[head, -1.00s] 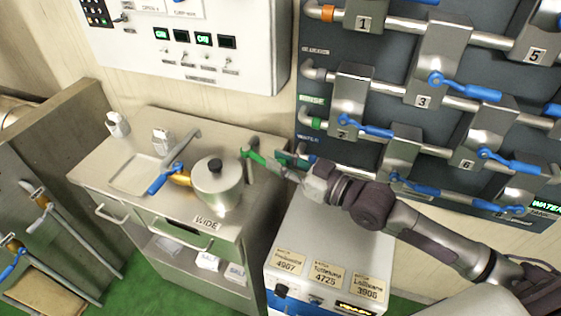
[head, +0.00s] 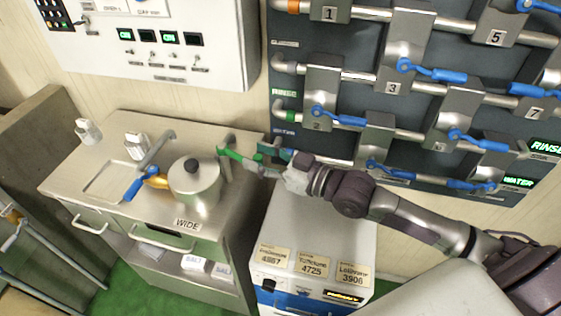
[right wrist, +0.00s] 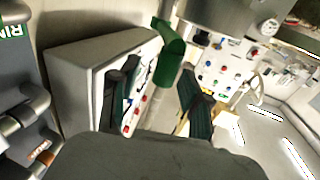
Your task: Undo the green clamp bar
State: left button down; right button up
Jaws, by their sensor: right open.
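The green clamp bar (head: 232,154) is beside the lidded steel kettle (head: 195,186), at the right end of the steel counter. It points out to the right, toward my right gripper (head: 262,160). My right gripper is open, with its fingers reaching left to the bar. In the right wrist view the bar's green end (right wrist: 168,62) shows between the two dark fingertips of the gripper (right wrist: 160,74), with gaps on both sides. I cannot tell how deep the bar sits between the fingers. My left gripper is not in view.
A white box with labels (head: 312,240) stands below my right arm. A dark panel of steel pipes with blue levers (head: 440,74) is behind it. The counter (head: 85,165) holds a sink and a tap. A white control panel (head: 215,75) hangs above.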

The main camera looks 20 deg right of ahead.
jog(key=v, duration=1.1)
jog(key=shift+d, duration=0.2)
jog(key=shift+s, duration=0.1)
